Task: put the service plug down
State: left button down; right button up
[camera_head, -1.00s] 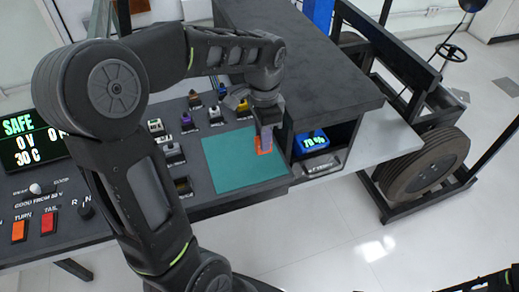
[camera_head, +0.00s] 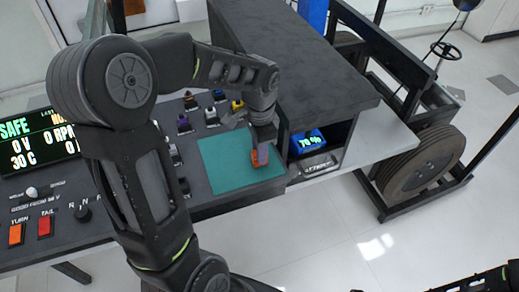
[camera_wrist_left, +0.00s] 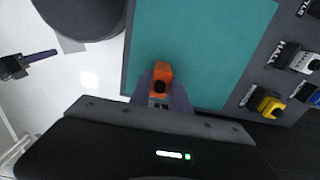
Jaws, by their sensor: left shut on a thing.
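The orange service plug (camera_head: 259,157) is between the fingertips of my left gripper (camera_head: 261,150), over the right part of the teal mat (camera_head: 222,170). In the left wrist view the plug (camera_wrist_left: 162,72) shows its orange body and dark end, with the gripper fingers (camera_wrist_left: 160,92) on either side of it, and the mat (camera_wrist_left: 195,40) lies behind. My left gripper is shut on the plug. I cannot tell whether the plug touches the mat. Part of what looks like my right gripper (camera_wrist_left: 28,65) shows at the left of the wrist view; its jaw opening is unclear.
Several coloured connectors (camera_head: 212,116) stand on the bench behind and left of the mat. A dark raised cabinet (camera_head: 300,80) with a blue-lit "70 %" display (camera_head: 308,142) stands right of the mat. A "SAFE" screen (camera_head: 38,140) is at left. The mat's left part is clear.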

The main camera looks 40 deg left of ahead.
pick_arm(q)
jog(key=shift+f, duration=0.15)
jog(key=c, duration=1.2)
grip_release()
notch_tip(320, 180, up, 12)
